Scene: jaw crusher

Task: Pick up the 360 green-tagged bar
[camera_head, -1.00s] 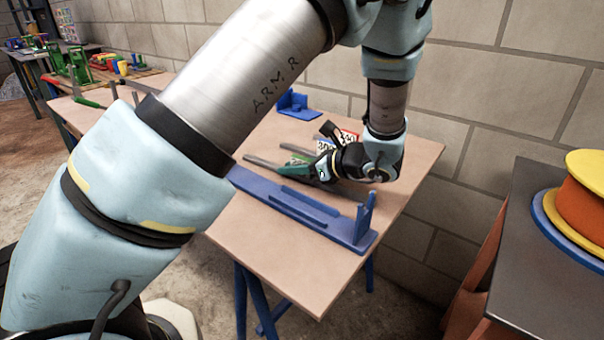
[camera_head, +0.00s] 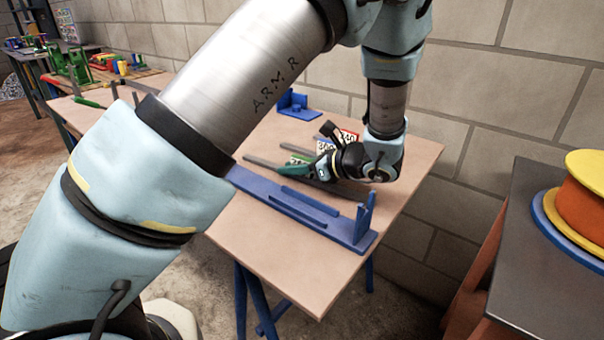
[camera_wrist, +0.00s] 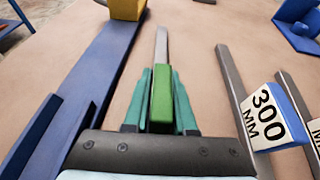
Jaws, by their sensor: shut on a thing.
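The green-tagged bar (camera_wrist: 162,48) is a thin grey bar running away from my gripper in the wrist view. Its green tag (camera_wrist: 162,95) is seen edge-on there, so its number cannot be read. My gripper (camera_wrist: 161,88) is shut on this bar, with one teal finger on each side of the green tag. In the head view, my gripper (camera_head: 312,168) is low over the table, and the bar's grey end (camera_head: 262,162) sticks out to the left. Whether the bar touches the table is unclear.
A blue-tagged 300 mm bar (camera_wrist: 231,75) lies close on the right. A red-tagged 340 bar (camera_head: 348,137) lies beyond it. A long blue fixture (camera_head: 290,205) with an upright end lies along the near side. A blue bracket (camera_head: 296,104) stands at the table's back. Bare tabletop (camera_head: 400,160) shows right.

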